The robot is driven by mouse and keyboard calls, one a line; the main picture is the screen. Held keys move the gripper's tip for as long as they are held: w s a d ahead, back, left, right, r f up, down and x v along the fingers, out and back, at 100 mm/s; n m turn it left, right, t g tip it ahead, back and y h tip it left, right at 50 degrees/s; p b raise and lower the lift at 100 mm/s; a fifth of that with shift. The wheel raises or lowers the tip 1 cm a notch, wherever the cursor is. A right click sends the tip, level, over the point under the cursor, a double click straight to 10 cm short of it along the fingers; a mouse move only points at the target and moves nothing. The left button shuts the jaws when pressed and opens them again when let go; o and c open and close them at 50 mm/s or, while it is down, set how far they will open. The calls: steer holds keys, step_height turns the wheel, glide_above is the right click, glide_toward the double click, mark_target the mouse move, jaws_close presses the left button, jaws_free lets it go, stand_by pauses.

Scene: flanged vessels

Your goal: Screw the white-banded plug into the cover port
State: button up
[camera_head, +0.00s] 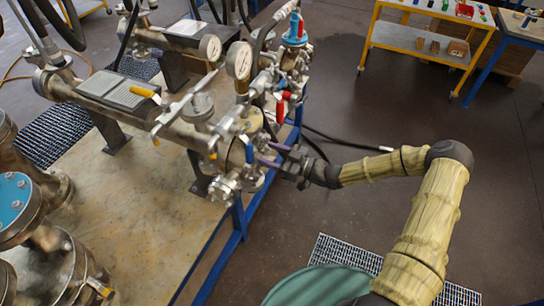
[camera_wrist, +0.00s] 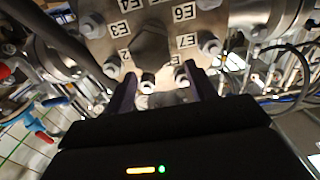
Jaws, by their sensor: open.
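A steel cover (camera_wrist: 172,18) with a ring of bolts and labels such as E3, E4, E6 and E7 fills the top of the wrist view. A hex-headed piece (camera_wrist: 150,45) sits at its middle; I see no white band on it. I cannot make out the white-banded plug for sure in either view. My gripper (camera_wrist: 158,88) is open, its two purple fingers pointing at the lower part of the cover. A bolt (camera_wrist: 148,82) shows between the fingers; contact is unclear. In the head view my gripper (camera_head: 272,155) is at the right end of the vessel (camera_head: 205,110).
Gauges (camera_head: 238,60), red-handled valves (camera_head: 283,107) and pipes crowd around the vessel end. A blue frame edge (camera_head: 236,235) runs below. A black hose (camera_head: 345,142) with a white tip extends to the right.

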mark_target(273, 159)
steer(key=shift+r+p, duration=2.35)
steer(key=shift+r, duration=0.8)
steer(key=shift+f, duration=0.1)
steer(key=shift+c, duration=0.4)
steer(key=shift+d+f, duration=0.15)
steer(key=shift+f, duration=0.05)
steer(key=s+d+f+n+b, duration=0.3)
steer(key=d+f+n, duration=0.6)
steer(key=n, duration=0.3)
steer(key=shift+s+f+b, duration=0.2)
steer(key=shift+b, duration=0.3)
steer(key=shift+x, duration=5)
